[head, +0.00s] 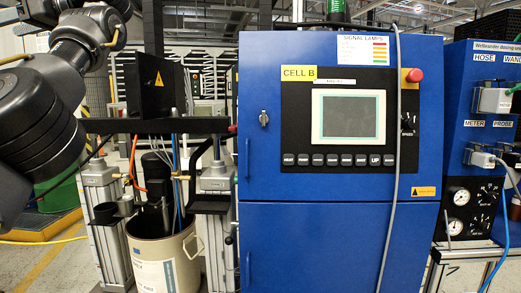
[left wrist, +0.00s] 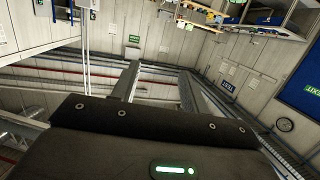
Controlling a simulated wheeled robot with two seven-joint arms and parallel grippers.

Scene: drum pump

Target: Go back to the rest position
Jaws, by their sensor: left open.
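Dark links of my left arm (head: 40,110) fill the left edge of the head view, bent and raised in front of the pump stand. My left gripper shows in the left wrist view as a dark body (left wrist: 150,122) with a row of bolts and a green light strip. The wrist camera looks at tilted walls and roof beams. My right arm and right gripper are not in view.
A blue control cabinet (head: 340,240) labelled CELL B, with a screen (head: 349,117), stands in the middle. A drum (head: 165,262) with the pump stands left of it, under a black crossbar. A blue hose and meter panel (head: 458,100) stands at right. A grey cable (head: 394,200) hangs before the cabinet.

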